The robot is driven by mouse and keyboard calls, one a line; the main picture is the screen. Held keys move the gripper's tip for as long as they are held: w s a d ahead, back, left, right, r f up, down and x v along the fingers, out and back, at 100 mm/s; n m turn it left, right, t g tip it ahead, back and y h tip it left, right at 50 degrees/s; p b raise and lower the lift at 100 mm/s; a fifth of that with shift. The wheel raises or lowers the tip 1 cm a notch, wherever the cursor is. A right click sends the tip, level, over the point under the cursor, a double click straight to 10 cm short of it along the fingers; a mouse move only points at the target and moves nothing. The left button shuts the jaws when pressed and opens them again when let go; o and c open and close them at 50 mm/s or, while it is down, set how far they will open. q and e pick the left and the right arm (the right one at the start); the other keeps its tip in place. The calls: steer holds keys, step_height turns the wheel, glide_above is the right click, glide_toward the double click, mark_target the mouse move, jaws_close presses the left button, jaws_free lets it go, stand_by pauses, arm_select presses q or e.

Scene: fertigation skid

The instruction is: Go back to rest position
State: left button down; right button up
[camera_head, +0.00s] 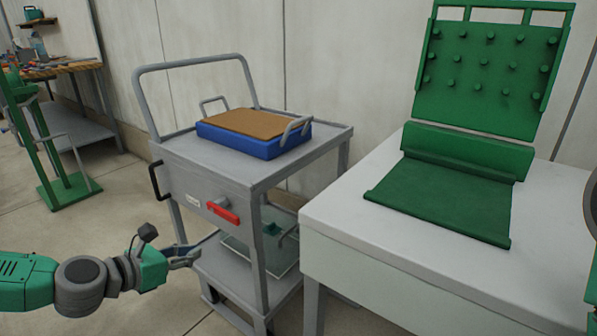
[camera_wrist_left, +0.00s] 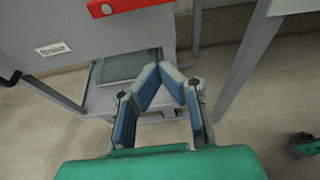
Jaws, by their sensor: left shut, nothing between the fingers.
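My left gripper (camera_head: 196,253) is low at the left, in front of the grey cart and below its top. In the left wrist view the left gripper (camera_wrist_left: 163,76) has its blue-padded fingers converging at the tips, shut with nothing between them. The gripper is apart from the red handle (camera_head: 222,212) on the cart's front, which also shows at the top of the wrist view (camera_wrist_left: 122,6). My right gripper is not in view.
The grey cart (camera_head: 240,175) carries a blue tray (camera_head: 250,147) with a brown top and grey handles. A white table (camera_head: 350,215) with a green stand (camera_head: 450,190) and pegged board (camera_head: 490,70) is at the right. A green stand (camera_head: 66,190) and workbench are at left. Open floor lies between.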

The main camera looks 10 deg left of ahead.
arm_select(q)
steer(key=s+d+f+m+g+h+p, duration=0.1)
steer(key=s+d+f+m+g+p, duration=0.15)
steer(key=s+d+m, duration=0.4)
steer(key=s+d+f+m+g+h+p, duration=0.1)
steer(key=s+d+f+m+g, duration=0.25)
steer(key=d, duration=0.65)
steer(key=s+d+f+m+g+y+p, duration=0.1)
steer(key=s+d+f+m+g+p, duration=0.2)
steer(key=s+m, duration=0.7)
steer(key=s+a+m+g+y+p, duration=0.3)
steer(key=s+a+m+y, duration=0.3)
steer(key=a+m, duration=0.6)
steer(key=shift+s+a+f+y+p, duration=0.35)
steer(key=shift+s+a+p, duration=0.2)
steer(key=shift+s, duration=0.4)
steer(key=shift+a, duration=0.15)
